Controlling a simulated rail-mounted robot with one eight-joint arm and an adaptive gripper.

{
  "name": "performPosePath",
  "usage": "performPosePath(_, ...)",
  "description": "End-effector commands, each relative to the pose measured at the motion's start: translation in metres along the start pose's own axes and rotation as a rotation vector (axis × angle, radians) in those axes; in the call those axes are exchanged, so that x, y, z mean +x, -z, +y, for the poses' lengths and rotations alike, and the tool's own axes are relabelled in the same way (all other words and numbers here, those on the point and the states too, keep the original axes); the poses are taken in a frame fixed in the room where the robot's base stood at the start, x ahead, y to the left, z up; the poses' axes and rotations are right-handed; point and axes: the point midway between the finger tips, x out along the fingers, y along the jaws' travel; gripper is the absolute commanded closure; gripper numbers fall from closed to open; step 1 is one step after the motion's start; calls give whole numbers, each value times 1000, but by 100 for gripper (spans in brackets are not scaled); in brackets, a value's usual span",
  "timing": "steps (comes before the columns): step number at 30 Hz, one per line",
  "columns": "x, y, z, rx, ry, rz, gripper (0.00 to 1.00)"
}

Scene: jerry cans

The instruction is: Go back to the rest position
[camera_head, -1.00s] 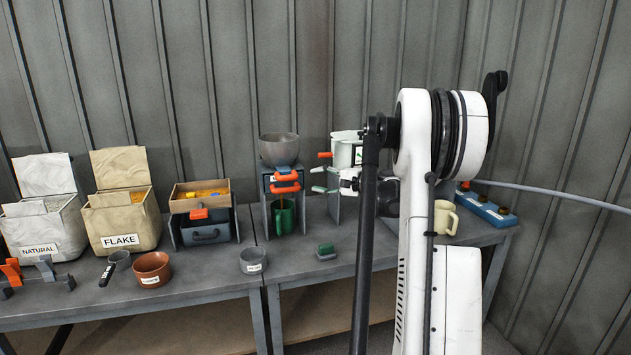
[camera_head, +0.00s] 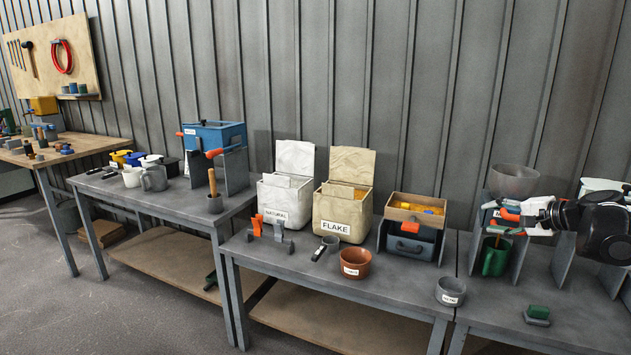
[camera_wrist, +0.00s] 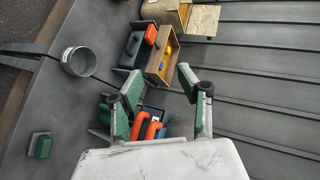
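My gripper (camera_head: 507,214) is at the right of the head view, in front of a dark stand (camera_head: 519,262) with a grey bowl (camera_head: 513,180) on top. In the wrist view my gripper (camera_wrist: 160,94) shows two green-and-grey fingers spread apart, with nothing held between them. Beyond and below the fingers are orange handles (camera_wrist: 142,127) on the stand. A green mug (camera_head: 494,257) sits inside the stand. I cannot tell how close the fingers are to the stand.
The grey bench carries a FLAKE bin (camera_head: 342,208), a NATURAL bin (camera_head: 286,194), a wooden-topped drawer box (camera_head: 411,224), a brown pot (camera_head: 355,263), a grey cup (camera_head: 451,290) and a green block (camera_head: 538,313). A blue machine (camera_head: 213,135) stands farther left. The floor at lower left is clear.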

Motion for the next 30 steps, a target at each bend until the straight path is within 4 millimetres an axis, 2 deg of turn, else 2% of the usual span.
performPosePath(1,2,-26,-11,-33,-31,-15,64)
performPosePath(3,3,-56,-19,-82,-77,-30,64)
performPosePath(8,-1,-124,-30,-202,-176,-62,64)
performPosePath(13,-13,-192,-34,-339,-272,-92,64)
performPosePath(21,-46,-285,-22,-578,-403,-132,64)
performPosePath(30,-93,-364,9,-871,-516,-160,64)
